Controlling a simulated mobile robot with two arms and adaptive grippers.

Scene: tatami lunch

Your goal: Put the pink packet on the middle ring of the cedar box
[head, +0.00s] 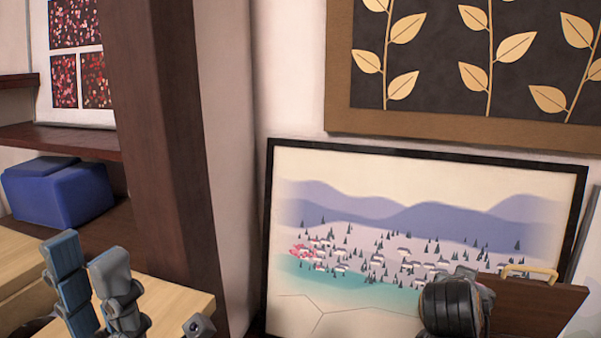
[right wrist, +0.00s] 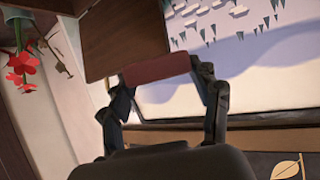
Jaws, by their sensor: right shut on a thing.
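My right gripper (right wrist: 160,95) is shut on a dark red, flat-edged thing (right wrist: 157,70) in the right wrist view. It looks like the pink packet in shade, though I cannot be sure. A brown wooden panel (right wrist: 122,38) lies just beyond it. In the head view my right gripper (head: 455,308) shows at the lower right, beside a brown panel (head: 528,304) with a tan handle; its fingertips are hidden there. My left gripper (head: 88,275) stands at the lower left with its fingers apart, empty. I cannot make out the cedar box or its middle ring.
A framed landscape picture (head: 375,200) leans at the wall, behind my right gripper. A dark wooden post (head: 165,130) stands left of it. A blue box (head: 62,192) sits on a shelf at the left, above a light wooden surface (head: 165,302). Red flowers (right wrist: 22,68) show in the right wrist view.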

